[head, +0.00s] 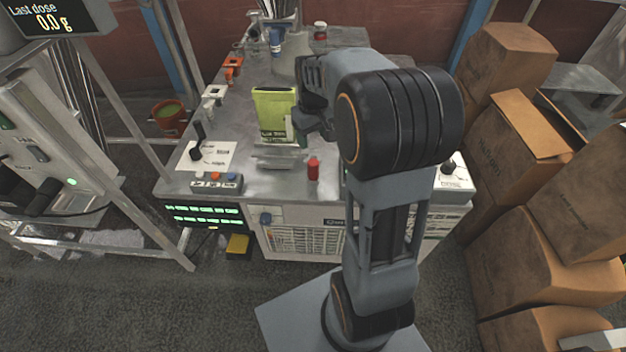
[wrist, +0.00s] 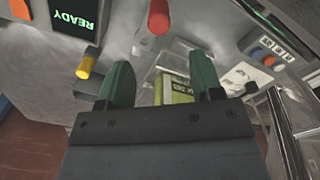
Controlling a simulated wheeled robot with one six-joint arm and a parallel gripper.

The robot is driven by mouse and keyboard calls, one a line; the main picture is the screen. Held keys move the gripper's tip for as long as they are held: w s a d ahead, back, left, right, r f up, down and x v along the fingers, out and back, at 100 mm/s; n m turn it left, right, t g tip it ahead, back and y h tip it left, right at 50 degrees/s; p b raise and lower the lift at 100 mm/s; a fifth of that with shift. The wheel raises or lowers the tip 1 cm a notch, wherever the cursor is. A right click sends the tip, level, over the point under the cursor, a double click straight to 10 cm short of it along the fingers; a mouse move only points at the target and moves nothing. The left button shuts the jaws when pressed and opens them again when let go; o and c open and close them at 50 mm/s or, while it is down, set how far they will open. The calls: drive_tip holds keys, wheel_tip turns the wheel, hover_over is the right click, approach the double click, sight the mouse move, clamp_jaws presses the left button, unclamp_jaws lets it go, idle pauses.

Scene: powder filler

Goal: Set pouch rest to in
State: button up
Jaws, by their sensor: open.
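A lime-green pouch (head: 275,113) stands upright on the grey bench. A low metal ledge (head: 278,160), perhaps the pouch rest, lies in front of it; I cannot read its in or out position. A red upright knob (head: 313,169) stands just right of the ledge. My gripper (head: 303,132) is beside the pouch's right edge, above and behind the knob, and partly hidden by my arm. In the wrist view my gripper (wrist: 162,82) is open with two green fingers and nothing held. Part of the pouch (wrist: 175,92) shows beyond the fingers. The red knob (wrist: 158,16) shows at the top.
A black lever (head: 198,142) stands on a white labelled plate at the bench's left. Small coloured buttons (head: 215,182) line the front left edge. A yellow-tipped knob (wrist: 85,67) and a READY display (wrist: 74,17) show in the wrist view. Cardboard boxes (head: 535,260) crowd the right.

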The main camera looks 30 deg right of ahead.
sight(314, 170)
wheel_tip(314, 170, down, 14)
drive_tip(key=b, duration=0.3)
drive_tip(key=shift+w+d+f, duration=0.1)
drive_tip(key=shift+w, duration=0.05)
clamp_jaws()
idle(0.6)
